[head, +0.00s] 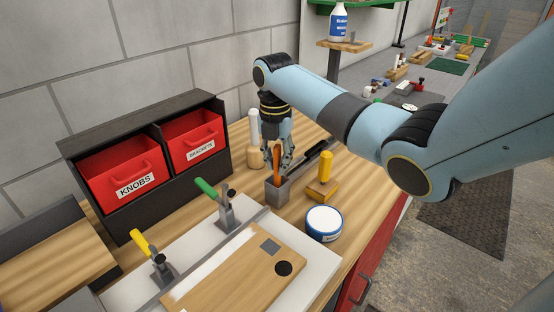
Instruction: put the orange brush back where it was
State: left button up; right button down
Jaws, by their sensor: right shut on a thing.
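The orange brush (277,165) stands nearly upright, its lower part inside the small grey square holder (277,192) on the wooden bench. My right gripper (278,158) reaches down from above and is shut on the orange brush just over the holder's rim. The brush's bottom end is hidden by the holder, and its top is hidden by the fingers. My left gripper is not in view.
A yellow-handled wooden block (322,190) and a blue-and-white tin (323,222) stand right of the holder. A white-topped wooden tool (254,130) stands behind. A green-handled clamp (226,212) and board (235,270) lie in front. Red bins (120,172) stand left.

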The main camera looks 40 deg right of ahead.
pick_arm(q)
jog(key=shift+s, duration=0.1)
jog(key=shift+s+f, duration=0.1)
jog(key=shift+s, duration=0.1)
pick_arm(e)
jog(key=c, duration=1.3)
grip_release()
jog(key=shift+f, duration=0.1)
jog(key=shift+o, duration=0.2)
jog(key=r, duration=0.4)
jog(key=r+b, duration=0.1)
jog(key=r, duration=0.3)
jog(key=shift+w+r, duration=0.2)
jog(key=shift+r, duration=0.15)
notch_tip(320, 180, up, 3)
jog(key=shift+a+p, duration=0.1)
jog(key=shift+p, duration=0.4)
jog(key=shift+r, duration=0.35)
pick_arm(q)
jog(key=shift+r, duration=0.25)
pick_arm(e)
jog(key=shift+s+f, duration=0.1)
jog(key=shift+f, duration=0.05)
